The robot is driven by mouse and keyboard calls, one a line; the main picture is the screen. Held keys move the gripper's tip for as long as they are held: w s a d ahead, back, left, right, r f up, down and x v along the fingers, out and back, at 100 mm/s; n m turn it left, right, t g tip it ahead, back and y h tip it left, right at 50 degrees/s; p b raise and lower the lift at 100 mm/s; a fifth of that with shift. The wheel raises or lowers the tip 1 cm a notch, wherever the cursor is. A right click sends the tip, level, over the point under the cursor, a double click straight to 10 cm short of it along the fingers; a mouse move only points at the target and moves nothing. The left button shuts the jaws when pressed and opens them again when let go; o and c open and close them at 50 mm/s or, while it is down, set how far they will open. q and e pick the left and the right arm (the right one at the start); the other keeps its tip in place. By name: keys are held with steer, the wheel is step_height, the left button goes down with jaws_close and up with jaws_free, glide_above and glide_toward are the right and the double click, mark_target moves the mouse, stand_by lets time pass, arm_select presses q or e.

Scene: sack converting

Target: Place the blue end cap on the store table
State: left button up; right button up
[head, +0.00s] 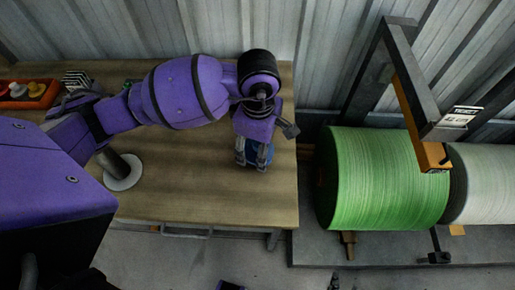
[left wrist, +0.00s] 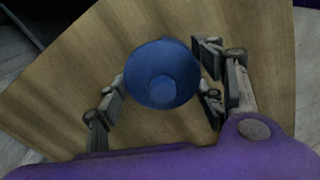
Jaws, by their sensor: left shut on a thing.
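The blue end cap (left wrist: 162,62) is a round blue disc with a raised hub, between the fingers of my left gripper (left wrist: 165,95) in the left wrist view. In the head view, my left gripper (head: 253,162) points down over the right part of the wooden table (head: 215,195), shut on the cap. Only a little blue of the cap (head: 251,154) shows between the fingers there. The cap is over the table top, close to it; I cannot tell whether it touches. My right gripper is not in view.
A round white base with a dark post (head: 121,176) stands on the table's left part. An orange tray (head: 30,97) with small items is at the far left. A large green roll (head: 380,178) stands right of the table, beside a pale roll (head: 485,185). The table's front middle is bare.

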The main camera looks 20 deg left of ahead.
arm_select(q)
steer(key=shift+s+f, duration=0.1)
steer(key=shift+f, duration=1.2)
steer(key=o, duration=1.1)
steer(key=shift+r, duration=0.1)
steer(key=shift+c, duration=0.2)
step_height(320, 180, up, 12)
steer(key=shift+r, duration=0.25)
